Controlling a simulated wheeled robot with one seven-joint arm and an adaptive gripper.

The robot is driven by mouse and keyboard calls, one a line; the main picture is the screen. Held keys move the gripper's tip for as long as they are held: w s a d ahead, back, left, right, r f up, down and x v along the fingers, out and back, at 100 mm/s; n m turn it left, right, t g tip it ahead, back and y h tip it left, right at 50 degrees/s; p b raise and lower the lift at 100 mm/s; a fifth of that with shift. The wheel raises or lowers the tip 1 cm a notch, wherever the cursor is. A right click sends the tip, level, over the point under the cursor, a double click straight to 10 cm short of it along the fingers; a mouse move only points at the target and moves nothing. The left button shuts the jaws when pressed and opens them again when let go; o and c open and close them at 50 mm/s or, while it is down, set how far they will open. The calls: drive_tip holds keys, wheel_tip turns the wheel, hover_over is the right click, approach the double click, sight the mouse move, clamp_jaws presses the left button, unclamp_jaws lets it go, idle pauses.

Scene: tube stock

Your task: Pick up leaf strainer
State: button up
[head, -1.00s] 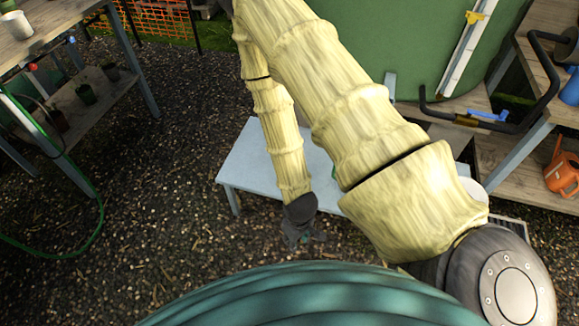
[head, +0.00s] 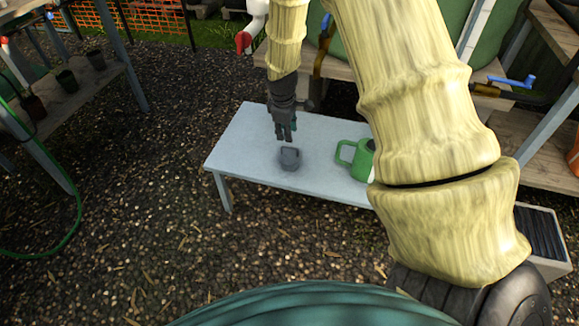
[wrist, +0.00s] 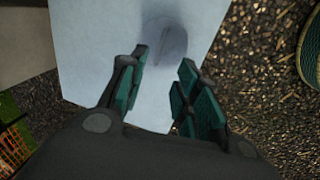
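The leaf strainer appears to be the small dark grey cup-like thing (head: 290,159) on the pale bench (head: 245,145) in the head view. In the wrist view a round grey shape (wrist: 165,38), likely the same thing, lies just beyond my fingertips, with a thin dark line across it. My gripper (head: 285,138) points down above and just behind the strainer in the head view. In the wrist view my gripper (wrist: 162,63) has its teal-padded fingers apart with nothing between them.
A green watering can (head: 358,158) stands on the bench to the right, partly hidden by my arm. Plant shelves (head: 75,85) stand at the left. A wooden shelf (head: 535,150) stands at the right. Gravel ground in front of the bench is open.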

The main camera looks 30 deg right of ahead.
drive_tip(key=b, duration=0.1)
hover_over(290, 156)
drive_tip(key=f, duration=0.5)
drive_tip(key=shift+w+a+f, duration=0.2)
drive_tip(key=shift+w, duration=0.1)
drive_tip(key=f, duration=0.1)
drive_tip(key=f+b, duration=0.1)
drive_tip(key=f, duration=0.1)
drive_tip(key=f+b, duration=0.1)
drive_tip(key=f, duration=0.1)
drive_tip(key=shift+d, duration=0.25)
clamp_jaws()
